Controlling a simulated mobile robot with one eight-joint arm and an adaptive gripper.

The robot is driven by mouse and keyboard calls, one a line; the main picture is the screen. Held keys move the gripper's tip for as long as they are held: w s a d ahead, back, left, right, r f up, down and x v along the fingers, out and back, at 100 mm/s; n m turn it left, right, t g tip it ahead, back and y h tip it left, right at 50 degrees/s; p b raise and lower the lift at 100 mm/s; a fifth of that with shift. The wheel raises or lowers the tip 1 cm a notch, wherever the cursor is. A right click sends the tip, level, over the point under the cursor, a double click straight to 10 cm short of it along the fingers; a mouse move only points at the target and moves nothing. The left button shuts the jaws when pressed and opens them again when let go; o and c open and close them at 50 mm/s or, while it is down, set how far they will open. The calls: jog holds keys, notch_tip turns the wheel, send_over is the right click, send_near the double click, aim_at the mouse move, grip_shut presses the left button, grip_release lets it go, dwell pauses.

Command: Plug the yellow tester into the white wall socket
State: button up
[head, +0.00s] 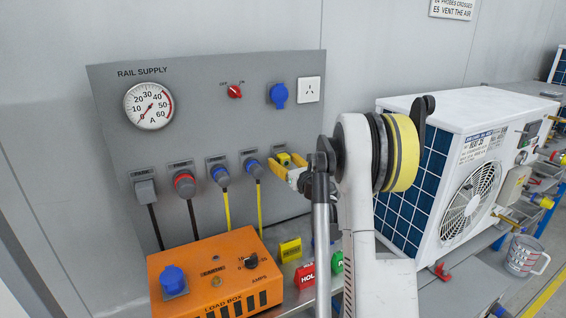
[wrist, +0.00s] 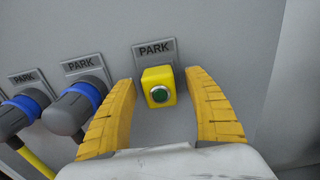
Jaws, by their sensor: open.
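The yellow tester (wrist: 150,76), a small yellow block with a green round front, sits upright in a parking place under a PARK label in the wrist view. In the head view it shows (head: 283,158) at the right end of the row of parked plugs. My gripper (wrist: 163,80) is open, with one yellow finger on each side of the tester and a gap on both sides. In the head view my gripper (head: 292,170) is at the panel, partly covering the tester. The white wall socket (head: 309,90) is at the panel's upper right and looks empty.
Parked plugs with cables, including a blue one (head: 219,174), hang left of the tester. A blue socket (head: 278,95) and red switch (head: 234,91) are left of the white socket. An orange load box (head: 205,255) stands below; a white outdoor unit (head: 455,130) stands at right.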

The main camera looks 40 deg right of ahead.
aim_at(286, 163)
grip_shut()
jog(key=shift+s, duration=0.1)
jog(key=shift+b+v, duration=0.55)
jog(key=shift+v, duration=2.3)
jog(key=shift+s, duration=0.1)
